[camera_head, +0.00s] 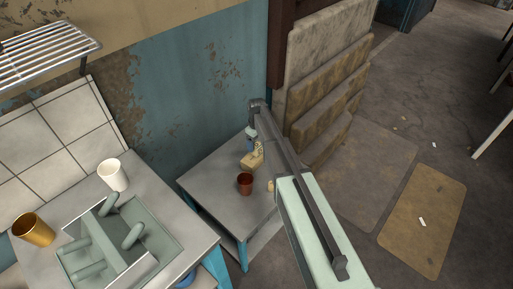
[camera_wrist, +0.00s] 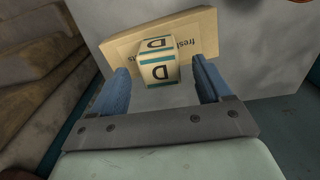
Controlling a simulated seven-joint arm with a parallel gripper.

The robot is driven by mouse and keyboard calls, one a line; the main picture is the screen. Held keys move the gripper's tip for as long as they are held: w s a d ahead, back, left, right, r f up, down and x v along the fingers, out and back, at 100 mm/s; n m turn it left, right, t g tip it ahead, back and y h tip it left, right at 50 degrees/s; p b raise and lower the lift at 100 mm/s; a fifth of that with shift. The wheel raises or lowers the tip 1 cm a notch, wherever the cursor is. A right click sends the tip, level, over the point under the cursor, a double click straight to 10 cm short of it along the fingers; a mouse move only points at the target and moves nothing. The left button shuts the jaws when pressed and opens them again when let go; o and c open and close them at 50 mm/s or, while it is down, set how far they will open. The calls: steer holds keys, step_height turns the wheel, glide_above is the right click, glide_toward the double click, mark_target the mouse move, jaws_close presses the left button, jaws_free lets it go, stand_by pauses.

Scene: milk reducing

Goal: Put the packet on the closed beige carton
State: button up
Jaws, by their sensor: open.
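The beige carton (camera_head: 249,162) lies flat on the small grey table, with its lid closed. It also shows in the wrist view (camera_wrist: 203,28), with printed lettering. The packet (camera_wrist: 158,60), cream with teal bands and a letter D, appears to rest on the carton's face. In the head view the packet (camera_head: 259,147) is small and partly hidden by my arm. My gripper (camera_wrist: 160,68) is open, with its blue fingers apart on either side of the packet. Gaps show beside the packet. In the head view my gripper (camera_head: 251,135) is over the carton's far end.
A red-brown cup (camera_head: 245,184) stands near the carton. A small beige item (camera_head: 270,186) is beside my arm. Stacked panels (camera_head: 325,75) lean right of the table. On the left counter are a white cup (camera_head: 113,175), a golden cup (camera_head: 34,230) and a green-grey holder (camera_head: 145,228).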

mark_target(257, 144)
step_height(257, 144, up, 8)
steer(key=shift+f, duration=0.1)
